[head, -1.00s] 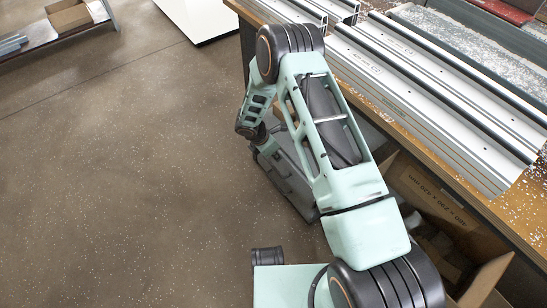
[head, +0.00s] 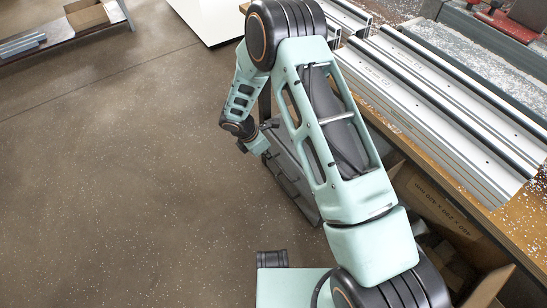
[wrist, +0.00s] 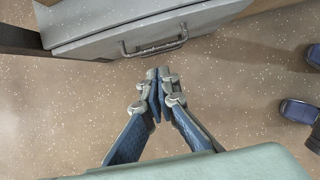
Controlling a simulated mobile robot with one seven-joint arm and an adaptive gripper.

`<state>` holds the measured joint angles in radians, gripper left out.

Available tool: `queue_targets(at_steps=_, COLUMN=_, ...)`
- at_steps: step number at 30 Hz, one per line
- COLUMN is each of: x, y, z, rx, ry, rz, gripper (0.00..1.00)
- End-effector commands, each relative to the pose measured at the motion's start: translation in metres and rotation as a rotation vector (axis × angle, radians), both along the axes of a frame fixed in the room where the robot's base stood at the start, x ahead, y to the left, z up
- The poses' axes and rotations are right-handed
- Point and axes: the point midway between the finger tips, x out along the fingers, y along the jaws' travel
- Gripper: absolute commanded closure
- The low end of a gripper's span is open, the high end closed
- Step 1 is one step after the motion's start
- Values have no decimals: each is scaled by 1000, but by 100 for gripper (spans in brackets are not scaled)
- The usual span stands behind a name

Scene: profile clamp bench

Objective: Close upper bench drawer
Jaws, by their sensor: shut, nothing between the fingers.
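The grey bench drawer (head: 291,182) sticks out over the floor from under the left end of the workbench in the head view. My forearm and elbow partly cover it. In the wrist view the grey drawer front (wrist: 105,48) fills the top, with a bar handle (wrist: 153,46) across its middle. My gripper (wrist: 158,70) is shut and empty, with its fingertips pointing at the drawer front just below the handle in the picture. I cannot tell whether they touch it. The inside of the drawer is hidden.
The wooden workbench (head: 520,225) carries long aluminium profiles (head: 420,98). A cardboard box (head: 432,203) sits beneath it, close to my arm. A low shelf (head: 60,42) with boxes stands at the far left, and a white cabinet (head: 207,24) at the back. The floor on the left is clear.

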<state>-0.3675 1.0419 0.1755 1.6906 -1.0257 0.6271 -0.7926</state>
Motion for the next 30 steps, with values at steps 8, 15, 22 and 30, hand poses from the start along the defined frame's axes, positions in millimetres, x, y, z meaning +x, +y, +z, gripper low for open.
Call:
queue_targets(at_steps=8, x=-31, y=-43, z=6, rx=82, ry=61, rz=-6, gripper=100)
queue_targets(at_steps=15, x=-39, y=-51, z=-13, rx=112, ry=75, rz=-1, gripper=100)
queue_targets(at_steps=22, x=-33, y=-61, z=-59, rx=111, ry=77, rz=-3, gripper=100)
queue_targets(at_steps=30, x=-18, y=-79, z=-96, rx=112, ry=71, rz=-7, gripper=100)
